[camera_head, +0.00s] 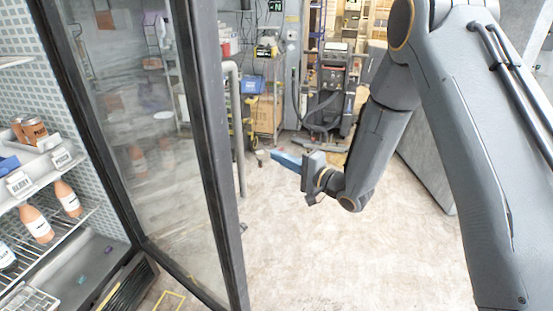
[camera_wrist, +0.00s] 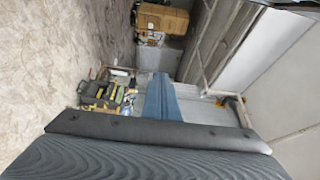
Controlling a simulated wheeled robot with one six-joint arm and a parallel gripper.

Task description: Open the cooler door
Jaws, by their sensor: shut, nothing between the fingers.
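The cooler door (camera_head: 140,120) is a glass panel in a dark frame on the left of the head view. It stands swung open, with its thick free edge (camera_head: 217,170) toward the middle of the picture. The cooler's inside shows to its left. My gripper (camera_head: 274,156) is to the right of the free edge, apart from it, with blue fingers pointing left. The fingers are shut and empty. The wrist view shows the blue fingers (camera_wrist: 160,98) together, with no door visible there.
Bottles (camera_head: 38,224) and cartons stand on the shelves inside the cooler. Shelving, boxes and equipment (camera_head: 332,75) line the back. The floor (camera_head: 330,250) right of the door is clear.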

